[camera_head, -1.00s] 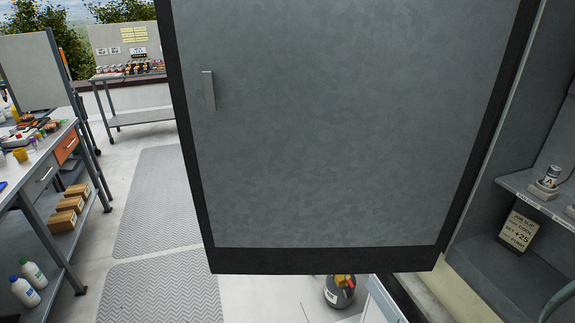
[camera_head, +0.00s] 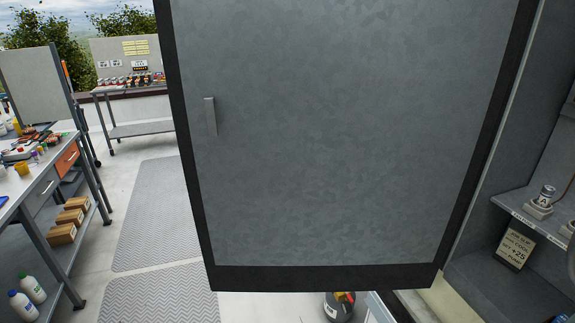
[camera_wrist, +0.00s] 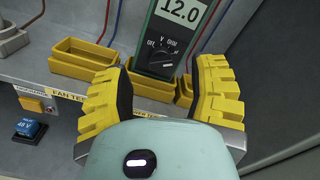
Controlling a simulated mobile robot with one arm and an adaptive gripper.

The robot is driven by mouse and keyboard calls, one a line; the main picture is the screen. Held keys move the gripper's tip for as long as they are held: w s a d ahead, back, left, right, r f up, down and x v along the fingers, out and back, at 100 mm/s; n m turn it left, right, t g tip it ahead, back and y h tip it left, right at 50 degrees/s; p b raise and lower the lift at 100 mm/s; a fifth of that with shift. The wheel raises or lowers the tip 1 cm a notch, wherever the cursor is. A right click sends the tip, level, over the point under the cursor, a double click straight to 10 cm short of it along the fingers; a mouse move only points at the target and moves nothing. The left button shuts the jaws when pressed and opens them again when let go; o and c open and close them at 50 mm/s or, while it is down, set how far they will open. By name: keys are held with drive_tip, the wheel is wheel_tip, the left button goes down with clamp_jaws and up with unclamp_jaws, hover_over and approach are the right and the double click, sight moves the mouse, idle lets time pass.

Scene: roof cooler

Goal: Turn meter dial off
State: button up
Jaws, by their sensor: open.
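The meter (camera_wrist: 155,35) stands upright in the wrist view, a dark green case with a display reading 12.0. Its black dial (camera_wrist: 164,59) sits below the display, with markings around it including OFF and V. I cannot clearly tell the dial's exact setting. My gripper (camera_wrist: 160,85) is open, its two yellow-and-black fingers apart, with nothing between them. The meter and dial show ahead, beyond the gap between the fingers. In the head view neither the meter nor my gripper shows clearly.
Yellow trays (camera_wrist: 85,62) sit beside the meter. A blue switch (camera_wrist: 30,130) is at lower left. In the head view a large grey door (camera_head: 330,130) blocks the middle. A shelf (camera_head: 515,203) with a card (camera_head: 515,248) is at right, a workbench (camera_head: 45,160) at left.

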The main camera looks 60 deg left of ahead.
drive_tip(key=shift+x, duration=1.5)
drive_tip(key=shift+a, duration=0.1)
clamp_jaws()
